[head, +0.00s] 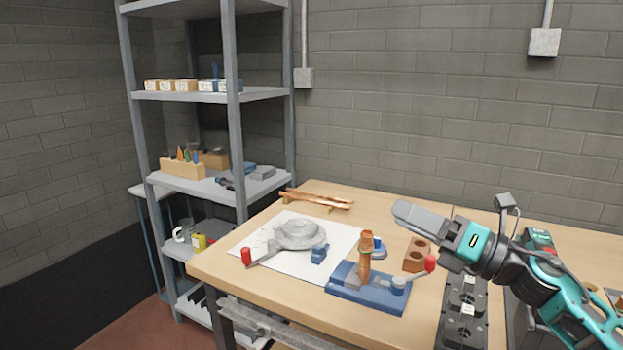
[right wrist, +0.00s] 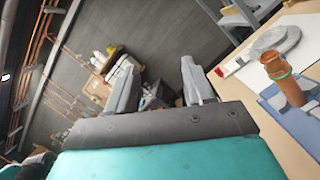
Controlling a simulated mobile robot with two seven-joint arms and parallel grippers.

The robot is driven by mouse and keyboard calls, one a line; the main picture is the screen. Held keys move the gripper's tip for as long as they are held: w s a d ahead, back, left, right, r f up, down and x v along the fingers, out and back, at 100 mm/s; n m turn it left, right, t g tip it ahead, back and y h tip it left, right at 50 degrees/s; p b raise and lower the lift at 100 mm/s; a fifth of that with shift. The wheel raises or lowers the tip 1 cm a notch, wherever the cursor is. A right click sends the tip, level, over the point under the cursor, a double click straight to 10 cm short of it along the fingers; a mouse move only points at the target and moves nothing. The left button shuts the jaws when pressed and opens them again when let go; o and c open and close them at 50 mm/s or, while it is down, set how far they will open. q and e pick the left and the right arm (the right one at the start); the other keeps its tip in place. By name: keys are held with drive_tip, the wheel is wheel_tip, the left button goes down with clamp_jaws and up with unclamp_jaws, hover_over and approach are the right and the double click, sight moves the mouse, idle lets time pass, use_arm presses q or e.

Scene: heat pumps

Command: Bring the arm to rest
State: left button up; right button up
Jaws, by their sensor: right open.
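My right gripper (head: 418,218) is in the head view, right of centre, held above the workbench (head: 225,262) with its fingers pointing left. In the right wrist view its two fingers (right wrist: 160,85) stand apart with nothing between them. A copper fitting (head: 365,258) stands upright on a blue fixture (head: 370,293), left of and below the gripper, apart from it. The fitting also shows at the right edge of the wrist view (right wrist: 284,82). My left gripper is not in view.
A white sheet (head: 340,236) on the bench bears a grey round part (head: 300,234) and a small blue block (head: 319,253). A brown block with holes (head: 417,254) and a black tray (head: 464,308) lie near my right arm. A metal shelf (head: 190,96) stands left.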

drive_tip(key=s+d+f+m+t+h, duration=0.2)
drive_tip(key=s+d+f+m+h, duration=0.15)
drive_tip(key=f+m+h, duration=0.85)
drive_tip(key=s+d+f+m+t+h, duration=0.1)
drive_tip(key=s+d+f+m+h, duration=0.35)
drive_tip(key=m, duration=1.35)
drive_tip(key=s+a+f+m+g, duration=0.2)
drive_tip(key=s+f+m+g, duration=0.35)
drive_tip(key=s, duration=0.65)
drive_tip(key=s+a+f+m+g, duration=0.1)
drive_tip(key=s+f+m+g, duration=0.1)
drive_tip(key=s+f+g, duration=0.7)
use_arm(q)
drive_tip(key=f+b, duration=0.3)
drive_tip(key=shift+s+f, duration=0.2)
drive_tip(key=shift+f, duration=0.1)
use_arm(e)
drive_tip(key=w+a+f+t+y, duration=0.1)
drive_tip(key=w+a+f+t, duration=0.2)
drive_tip(key=f+t, duration=0.7)
drive_tip(key=shift+w+f+n+t, duration=0.35)
drive_tip(key=shift+w+f, duration=0.1)
drive_tip(key=shift+w, duration=0.75)
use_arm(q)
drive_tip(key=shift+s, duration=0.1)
use_arm(e)
drive_tip(key=shift+y, duration=0.25)
